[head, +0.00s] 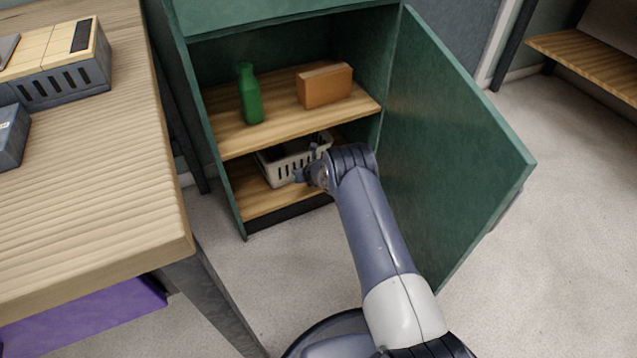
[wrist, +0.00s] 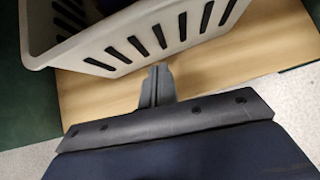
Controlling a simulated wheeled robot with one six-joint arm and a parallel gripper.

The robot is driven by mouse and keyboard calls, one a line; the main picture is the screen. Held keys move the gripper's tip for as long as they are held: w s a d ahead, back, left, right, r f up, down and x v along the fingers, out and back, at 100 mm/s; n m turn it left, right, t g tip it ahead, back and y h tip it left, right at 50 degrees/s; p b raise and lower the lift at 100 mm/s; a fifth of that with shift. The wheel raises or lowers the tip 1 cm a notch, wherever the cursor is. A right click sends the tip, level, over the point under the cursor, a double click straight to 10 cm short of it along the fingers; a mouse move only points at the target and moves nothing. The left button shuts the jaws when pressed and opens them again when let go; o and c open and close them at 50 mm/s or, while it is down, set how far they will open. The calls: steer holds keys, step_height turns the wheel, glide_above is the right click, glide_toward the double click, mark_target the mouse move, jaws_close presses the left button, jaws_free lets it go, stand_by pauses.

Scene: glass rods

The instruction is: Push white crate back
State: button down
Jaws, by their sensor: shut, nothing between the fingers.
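The white crate (head: 283,165) with dark slots stands on the lower shelf of the open green cabinet. In the wrist view the crate (wrist: 95,62) fills the upper part, its slotted front facing my gripper. My gripper (wrist: 155,73) is shut and empty, with its fingertips just in front of the crate's lower front edge; whether they touch it I cannot tell. In the head view my gripper (head: 303,177) reaches into the lower compartment, and my arm hides the crate's right part. Some dark contents show inside the crate.
The upper shelf (head: 225,135) holds a green bottle (head: 250,95) and an orange-brown box (head: 325,85). The cabinet door (head: 450,150) stands open to the right of my arm. A wooden table (head: 95,170) stands at left. The lower shelf (head: 258,203) is bare in front of the crate.

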steer(key=shift+s+d+r+b, duration=0.15)
steer(key=shift+s+b, duration=0.4)
steer(key=shift+b, duration=0.15)
steer(key=b+v, duration=0.4)
steer(key=v, duration=0.5)
steer(key=shift+r, duration=0.25)
steer(key=shift+f, duration=0.15)
steer(key=p+x, duration=0.5)
steer(key=x, duration=0.4)
steer(key=shift+w+f, duration=0.2)
stand_by(0.3)
